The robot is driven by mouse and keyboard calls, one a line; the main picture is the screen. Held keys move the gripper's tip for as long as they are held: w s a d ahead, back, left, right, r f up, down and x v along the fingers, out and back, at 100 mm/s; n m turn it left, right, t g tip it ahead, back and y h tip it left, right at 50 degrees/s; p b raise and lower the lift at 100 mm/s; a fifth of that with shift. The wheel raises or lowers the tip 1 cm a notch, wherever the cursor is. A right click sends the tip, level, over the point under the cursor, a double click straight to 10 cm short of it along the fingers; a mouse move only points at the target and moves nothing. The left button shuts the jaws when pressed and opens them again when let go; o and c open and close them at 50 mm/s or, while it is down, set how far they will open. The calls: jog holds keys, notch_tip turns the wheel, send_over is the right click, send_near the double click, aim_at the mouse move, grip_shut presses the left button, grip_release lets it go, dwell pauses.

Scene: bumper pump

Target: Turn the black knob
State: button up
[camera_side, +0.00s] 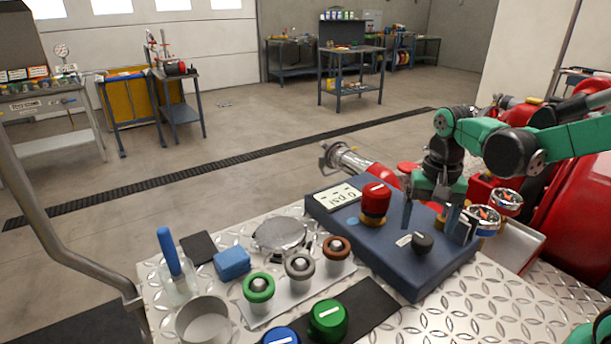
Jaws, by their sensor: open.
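The black knob (422,243) sits on the right part of a blue panel box (385,262), with a small white label beside it. My gripper (436,220) is open, fingers pointing down, over the panel just behind the knob in this view. One finger shows to the left and one to the right, above the knob's far side. I see no contact with the knob, but the exact gap cannot be told.
Gauges (482,219) stand close on the right. Green, grey and brown knobs, a blue sponge (232,263) and cups lie on the diamond-plate surface (520,310).

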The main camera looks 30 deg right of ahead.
jog(key=shift+r, duration=1.25)
jog(key=a+r+n+t, duration=0.2)
jog(key=a+n+t, duration=0.5)
jog(key=a+n, duration=0.1)
jog(key=shift+s+n, duration=0.4)
jog(key=shift+n, duration=0.2)
